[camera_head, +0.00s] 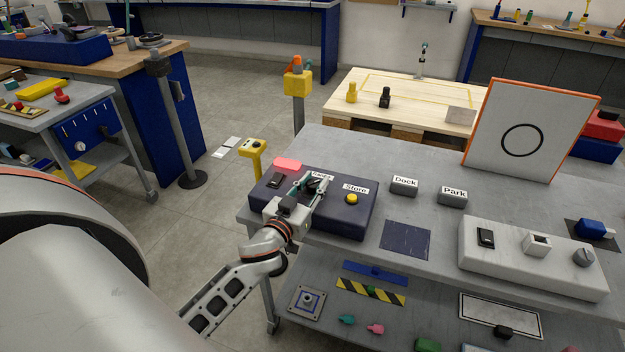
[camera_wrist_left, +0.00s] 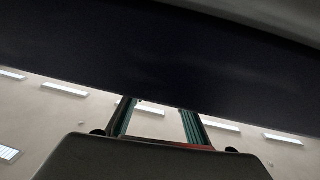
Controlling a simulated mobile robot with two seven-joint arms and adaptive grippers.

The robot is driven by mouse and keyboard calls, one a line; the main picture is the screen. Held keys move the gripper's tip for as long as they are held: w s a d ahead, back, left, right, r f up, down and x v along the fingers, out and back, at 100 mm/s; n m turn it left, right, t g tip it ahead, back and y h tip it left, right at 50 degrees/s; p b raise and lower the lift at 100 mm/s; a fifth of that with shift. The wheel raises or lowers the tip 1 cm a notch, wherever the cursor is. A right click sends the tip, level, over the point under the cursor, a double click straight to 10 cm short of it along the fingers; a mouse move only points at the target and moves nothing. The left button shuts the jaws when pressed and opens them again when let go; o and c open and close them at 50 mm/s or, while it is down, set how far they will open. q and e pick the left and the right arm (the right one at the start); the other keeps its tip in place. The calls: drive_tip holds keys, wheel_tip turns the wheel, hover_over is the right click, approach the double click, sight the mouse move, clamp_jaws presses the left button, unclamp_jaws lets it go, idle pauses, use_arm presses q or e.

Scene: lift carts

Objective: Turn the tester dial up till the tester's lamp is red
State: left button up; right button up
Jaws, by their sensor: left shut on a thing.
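A dark blue box (camera_head: 338,221) stands at the cart's left end. My left gripper (camera_head: 313,184) is over its middle, shut on a small black dial (camera_head: 312,186) that the fingers mostly hide. A pink-red bar (camera_head: 287,165), apparently the lamp, shows at the box's back left. The box also has a dark rocker switch (camera_head: 276,180), a yellow button (camera_head: 352,198) and a "Store" label (camera_head: 356,187). Another label beside the fingers is partly covered. In the left wrist view the two greenish fingers (camera_wrist_left: 157,122) reach to a dark surface; the dial is hidden there. My right gripper is out of view.
A white control box (camera_head: 530,262) with a switch, a square button and a grey knob stands at right on the grey cart (camera_head: 425,162). "Dock" (camera_head: 404,184) and "Park" (camera_head: 453,196) blocks and an upright white board (camera_head: 523,135) stand nearby. A yellow post (camera_head: 252,155) is left of the cart.

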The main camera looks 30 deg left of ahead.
use_arm(q)
drive_tip(key=m+h+p, duration=0.2)
drive_tip(key=h, duration=0.1)
drive_tip(key=shift+r, duration=0.1)
drive_tip(key=shift+h, duration=0.3)
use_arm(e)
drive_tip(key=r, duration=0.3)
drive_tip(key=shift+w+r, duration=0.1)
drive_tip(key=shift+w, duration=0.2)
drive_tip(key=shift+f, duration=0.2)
use_arm(q)
drive_tip(key=o, duration=1.1)
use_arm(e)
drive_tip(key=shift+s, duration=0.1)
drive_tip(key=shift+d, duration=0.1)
use_arm(q)
drive_tip(key=s, duration=1.2)
drive_tip(key=shift+a, duration=0.25)
